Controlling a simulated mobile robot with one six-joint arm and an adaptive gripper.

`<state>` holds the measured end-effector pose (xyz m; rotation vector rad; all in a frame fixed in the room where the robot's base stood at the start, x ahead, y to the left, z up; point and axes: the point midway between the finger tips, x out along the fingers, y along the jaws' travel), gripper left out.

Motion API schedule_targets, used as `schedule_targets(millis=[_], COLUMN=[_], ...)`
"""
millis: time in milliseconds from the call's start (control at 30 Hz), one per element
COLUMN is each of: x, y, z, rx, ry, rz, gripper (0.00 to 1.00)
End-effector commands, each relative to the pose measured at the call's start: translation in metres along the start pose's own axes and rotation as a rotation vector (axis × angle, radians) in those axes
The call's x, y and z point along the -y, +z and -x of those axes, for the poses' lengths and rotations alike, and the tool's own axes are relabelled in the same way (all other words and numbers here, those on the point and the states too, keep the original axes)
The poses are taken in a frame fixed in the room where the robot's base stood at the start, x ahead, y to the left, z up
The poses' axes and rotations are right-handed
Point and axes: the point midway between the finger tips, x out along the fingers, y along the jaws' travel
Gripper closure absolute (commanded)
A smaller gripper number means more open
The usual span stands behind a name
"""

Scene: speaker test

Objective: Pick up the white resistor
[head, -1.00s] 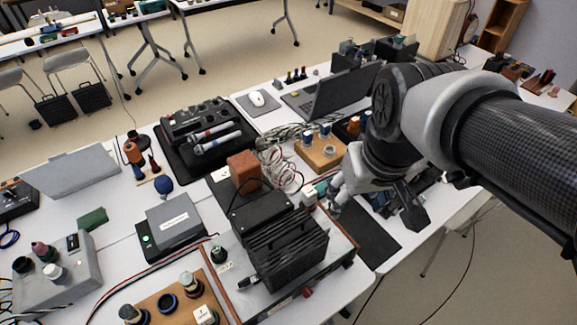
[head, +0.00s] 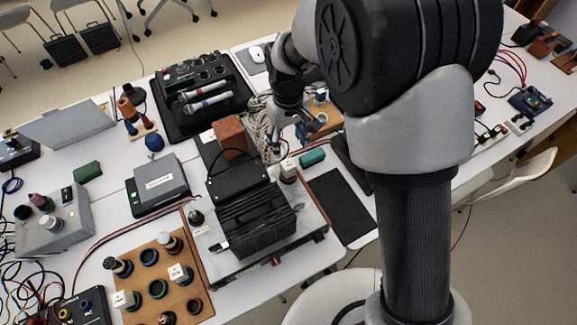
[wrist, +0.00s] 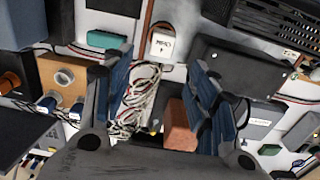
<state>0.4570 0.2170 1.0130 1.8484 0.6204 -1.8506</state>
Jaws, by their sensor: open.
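A white labelled block (wrist: 163,46), which may be the white resistor, shows in the wrist view just beyond and between my fingertips. In the head view it looks like the white-topped piece (head: 288,167) at the back right corner of the board with the black heatsink box. I cannot read the labels clearly.
The black finned box (head: 255,215) stands close to the front of my gripper. A brown-red block (head: 231,135), tangled pale wires (wrist: 135,105) and a teal piece (head: 312,158) lie nearby. A black mat (head: 342,205) to the right is bare.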

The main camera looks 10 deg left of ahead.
Motion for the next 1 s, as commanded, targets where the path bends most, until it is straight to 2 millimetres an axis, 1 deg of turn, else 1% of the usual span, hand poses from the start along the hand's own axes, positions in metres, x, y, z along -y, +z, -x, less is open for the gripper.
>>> schedule_targets(millis=[33,100,233,333,467,567,833,900,1000], x=[0.0,0.0,0.0,0.0,0.0,0.001,0.004,0.004,0.004], y=[0.001,0.001,0.001,0.001,0.001,0.002,0.005,0.005,0.005], z=[-0.015,-0.03,-0.051,-0.06,-0.065,-0.072,-0.111,-0.116,-0.116], rx=[0.004,0.003,0.002,0.001,0.0,0.0,0.001,-0.001,-0.002], ry=[-0.001,0.0,0.0,0.0,0.0,0.0,0.0,0.0,0.0], rz=[0.0,0.0,-0.001,-0.001,-0.001,-0.001,0.0,0.0,-0.001], gripper=[0.47,0.47,0.47,0.47,0.47,0.47,0.47,0.47,0.47])
